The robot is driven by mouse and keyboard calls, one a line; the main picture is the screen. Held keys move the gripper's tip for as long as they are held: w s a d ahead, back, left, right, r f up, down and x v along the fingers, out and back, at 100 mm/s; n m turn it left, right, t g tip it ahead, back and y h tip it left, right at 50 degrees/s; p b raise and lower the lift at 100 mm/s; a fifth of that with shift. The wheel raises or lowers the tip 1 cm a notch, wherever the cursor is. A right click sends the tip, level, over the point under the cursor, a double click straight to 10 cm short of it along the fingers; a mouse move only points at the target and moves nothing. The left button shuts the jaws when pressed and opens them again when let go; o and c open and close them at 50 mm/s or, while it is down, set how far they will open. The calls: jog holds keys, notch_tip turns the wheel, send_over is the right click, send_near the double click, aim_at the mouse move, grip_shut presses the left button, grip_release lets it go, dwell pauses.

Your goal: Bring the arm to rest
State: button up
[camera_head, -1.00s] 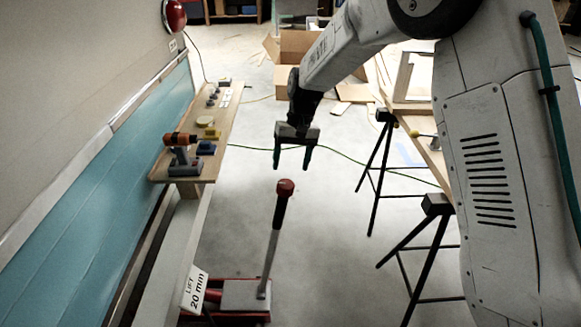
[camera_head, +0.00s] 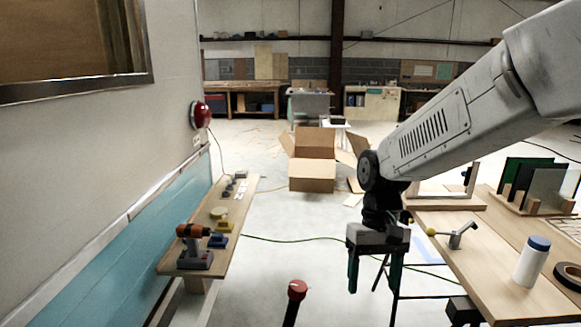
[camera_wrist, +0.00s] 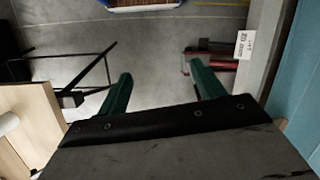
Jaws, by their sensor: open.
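My gripper (camera_head: 374,268) hangs pointing down at the right of centre in the head view, its two green fingers apart and nothing between them. In the wrist view my gripper (camera_wrist: 160,88) also shows its green fingers spread over bare grey floor. My arm reaches in from the upper right, with the wrist bent downward. The gripper is in front of the left edge of the workbench (camera_head: 490,265) in the picture; I cannot tell the gap between them.
A lever with a red knob (camera_head: 297,289) stands at the bottom centre. A narrow shelf (camera_head: 228,212) on the left wall holds a drill (camera_head: 192,243) and small parts. A white bottle (camera_head: 532,262) is on the workbench. An open cardboard box (camera_head: 312,172) lies on the floor behind.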

jog(key=s+d+r+m+t, duration=0.1)
jog(key=s+d+r, duration=0.3)
jog(key=s, duration=0.5)
jog(key=s+d+r+m+t, duration=0.1)
jog(key=s+d+r+t, duration=0.2)
jog(key=s+d, duration=0.3)
jog(key=s+r, duration=0.1)
jog(key=s, duration=0.3)
jog(key=shift+s+d+h, duration=0.2)
jog(key=shift+d+h, duration=0.05)
jog(key=shift+h, duration=0.05)
